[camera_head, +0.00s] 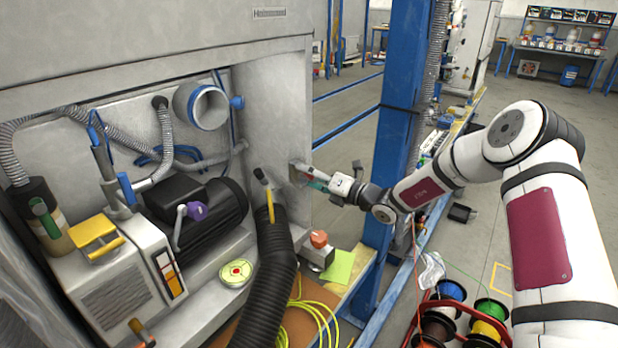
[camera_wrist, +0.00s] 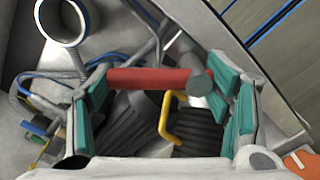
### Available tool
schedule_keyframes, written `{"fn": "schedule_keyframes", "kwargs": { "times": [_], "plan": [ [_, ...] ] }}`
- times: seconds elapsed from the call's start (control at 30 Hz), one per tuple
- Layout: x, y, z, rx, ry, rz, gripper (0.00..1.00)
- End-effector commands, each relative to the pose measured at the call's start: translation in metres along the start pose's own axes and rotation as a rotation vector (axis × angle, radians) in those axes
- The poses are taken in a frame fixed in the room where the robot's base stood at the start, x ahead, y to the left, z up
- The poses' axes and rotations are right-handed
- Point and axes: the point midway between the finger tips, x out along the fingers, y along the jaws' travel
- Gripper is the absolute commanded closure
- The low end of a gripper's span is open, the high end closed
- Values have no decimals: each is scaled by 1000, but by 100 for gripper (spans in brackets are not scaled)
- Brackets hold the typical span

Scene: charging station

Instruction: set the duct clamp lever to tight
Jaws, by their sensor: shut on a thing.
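My gripper (camera_head: 312,180) is at the right side wall of the grey cabinet bay, beside a small grey bracket (camera_head: 298,172). In the wrist view, a red lever bar (camera_wrist: 150,78) with a round grey end (camera_wrist: 197,86) spans between the teal finger pads of my gripper (camera_wrist: 165,98). The fingers stand wide apart and are shut on the red bar. In the head view my fingers mostly hide the bar. A black ribbed duct (camera_head: 270,265) stands below left, with a yellow handle (camera_head: 270,205) near its top. The lever's exact setting cannot be told.
A grey round port (camera_head: 203,107) and a black motor (camera_head: 215,210) lie deeper in the bay. A box with an orange knob (camera_head: 319,240) sits below my gripper. A blue post (camera_head: 393,150) stands close behind my wrist. Cable spools (camera_head: 450,315) are lower right.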

Motion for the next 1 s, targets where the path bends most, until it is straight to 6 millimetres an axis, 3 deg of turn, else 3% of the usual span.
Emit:
{"fn": "schedule_keyframes", "kwargs": {
  "times": [0.6,1.0],
  "plan": [
    [0,-4,18,533,-3,3,78],
    [0,-7,22,692,-3,2,78]
  ]
}}
